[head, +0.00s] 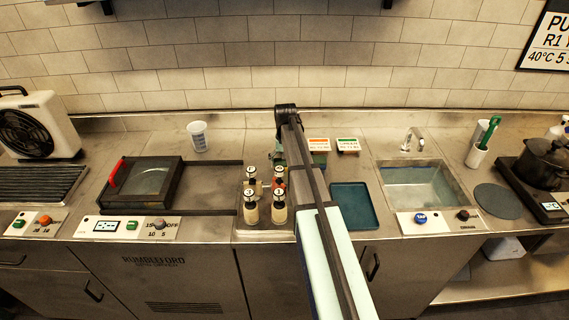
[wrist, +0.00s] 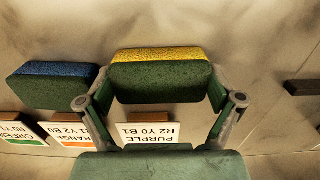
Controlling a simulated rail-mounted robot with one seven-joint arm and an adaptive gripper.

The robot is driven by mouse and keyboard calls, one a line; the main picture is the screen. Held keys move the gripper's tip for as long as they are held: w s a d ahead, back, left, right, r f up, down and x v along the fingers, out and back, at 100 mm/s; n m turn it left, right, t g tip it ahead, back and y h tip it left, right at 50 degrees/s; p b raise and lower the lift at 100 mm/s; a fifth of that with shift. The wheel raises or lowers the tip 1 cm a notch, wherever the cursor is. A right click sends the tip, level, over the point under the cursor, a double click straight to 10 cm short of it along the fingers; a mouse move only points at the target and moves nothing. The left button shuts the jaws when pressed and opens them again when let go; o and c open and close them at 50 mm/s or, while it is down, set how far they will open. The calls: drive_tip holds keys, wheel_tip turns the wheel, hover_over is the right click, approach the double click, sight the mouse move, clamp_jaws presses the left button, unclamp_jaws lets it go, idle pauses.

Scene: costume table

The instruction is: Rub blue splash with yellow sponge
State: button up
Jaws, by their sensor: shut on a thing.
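The yellow sponge (wrist: 160,73), yellow on one side and dark green on the other, sits between the fingers of my gripper (wrist: 161,88) in the wrist view. My gripper is shut on it, with a finger at each end. The sponge is close to the worktop; I cannot tell if it touches. A blue-and-green sponge (wrist: 52,85) lies just left of it in the wrist view. In the head view my arm hides the yellow sponge and most of my gripper. I cannot make out a blue splash in either view.
Colour cards stand beside the sponges, including a purple card (wrist: 150,132). Several capped bottles (head: 279,212) stand in a holder left of my arm. A teal tray (head: 350,205) lies right of it, then a sink (head: 418,185). A white cup (head: 198,136) stands at the back left.

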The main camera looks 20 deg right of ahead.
wheel_tip(320, 180, up, 2)
drive_tip(key=shift+r, duration=0.15)
drive_tip(key=shift+a+r+p, duration=0.2)
drive_tip(key=shift+r+p, duration=0.4)
drive_tip(key=shift+r, duration=0.1)
drive_tip(key=shift+r+p, duration=1.1)
drive_tip(key=shift+r, duration=1)
drive_tip(key=shift+w, duration=0.1)
